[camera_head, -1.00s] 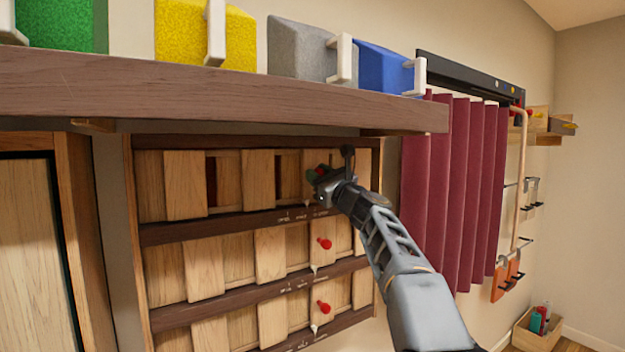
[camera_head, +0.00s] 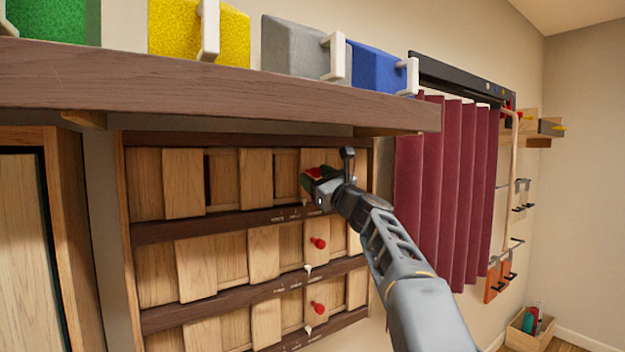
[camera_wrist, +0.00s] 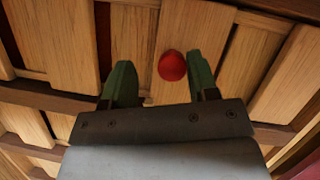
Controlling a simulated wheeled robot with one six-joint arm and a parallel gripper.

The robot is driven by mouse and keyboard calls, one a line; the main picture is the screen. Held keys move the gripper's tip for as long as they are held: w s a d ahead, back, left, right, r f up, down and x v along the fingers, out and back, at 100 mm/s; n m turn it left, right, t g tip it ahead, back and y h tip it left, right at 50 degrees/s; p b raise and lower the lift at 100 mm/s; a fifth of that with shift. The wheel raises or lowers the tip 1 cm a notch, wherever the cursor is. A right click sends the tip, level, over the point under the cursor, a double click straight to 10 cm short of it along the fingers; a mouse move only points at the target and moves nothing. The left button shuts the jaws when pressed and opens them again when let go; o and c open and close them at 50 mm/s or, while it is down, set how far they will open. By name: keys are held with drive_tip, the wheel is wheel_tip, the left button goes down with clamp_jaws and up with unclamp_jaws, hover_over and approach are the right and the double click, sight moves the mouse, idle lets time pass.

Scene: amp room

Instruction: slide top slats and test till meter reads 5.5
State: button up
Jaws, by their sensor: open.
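The top row of wooden slats (camera_head: 184,182) stands in a wall panel under the shelf, with narrow dark gaps beside some slats. Its red knob (camera_head: 316,172) is partly covered by my gripper (camera_head: 325,180). In the wrist view the red knob (camera_wrist: 172,65) shows between the two green fingertips of my open gripper (camera_wrist: 161,75), close to the right finger and well apart from the left one. Small white marks (camera_head: 286,216) are on the rail below the top row, too small to read. I cannot make out a meter reading.
Two lower slat rows have red knobs (camera_head: 319,243) (camera_head: 317,308). A brown shelf (camera_head: 220,95) overhangs the panel and bears coloured blocks with white handles. A maroon curtain (camera_head: 445,190) hangs to the right. A wooden box (camera_head: 530,328) stands on the floor.

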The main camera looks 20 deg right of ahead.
drive_tip(key=b+v, duration=0.5)
drive_tip(key=v, duration=0.7)
